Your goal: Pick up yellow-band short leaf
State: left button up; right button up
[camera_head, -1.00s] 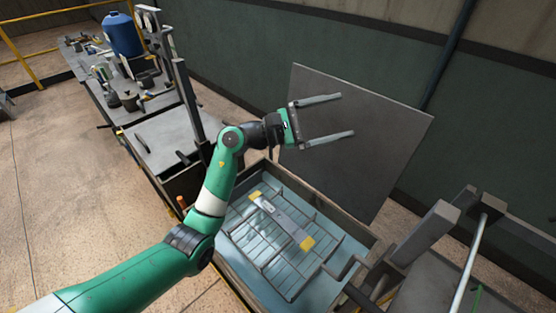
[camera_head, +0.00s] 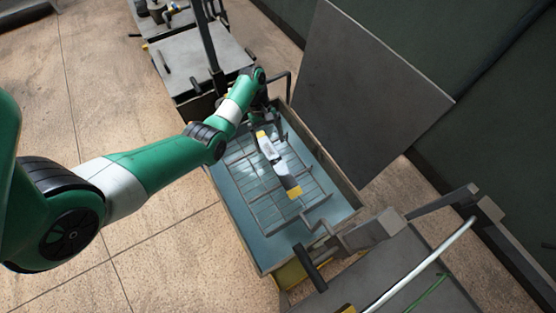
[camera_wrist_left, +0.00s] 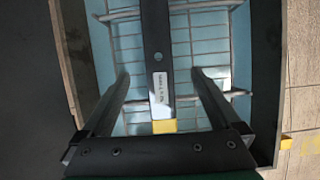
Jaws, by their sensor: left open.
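The short leaf (camera_head: 277,162) is a grey flat bar with yellow bands at both ends and a pale label. It lies on a wire rack (camera_head: 250,190) inside a blue-lined tray. My left gripper (camera_head: 265,117) is over the far end of the tray, partly hidden by its own wrist. In the left wrist view its open fingers (camera_wrist_left: 160,76) point along the leaf (camera_wrist_left: 156,40), one on each side with gaps. One yellow band shows near the palm; I cannot tell the height gap. My right gripper is not in view.
The tray (camera_head: 337,172) has raised walls, and a large dark panel (camera_head: 370,90) stands up along its far right side. Metal bars and a handle (camera_head: 310,268) sit at the near end. A grey bench (camera_head: 200,60) stands beyond. Open floor lies left.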

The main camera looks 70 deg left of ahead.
aim_at(276, 160)
pick_arm(q)
jog(key=x, duration=0.2)
jog(key=shift+d+f, duration=0.1)
jog(key=shift+f, duration=0.3)
jog(key=b+x, duration=0.1)
jog(key=x, duration=0.4)
jog(key=shift+w+f+b, duration=0.1)
jog(key=shift+w+b, duration=0.05)
jog(key=shift+b, duration=0.15)
grip_shut()
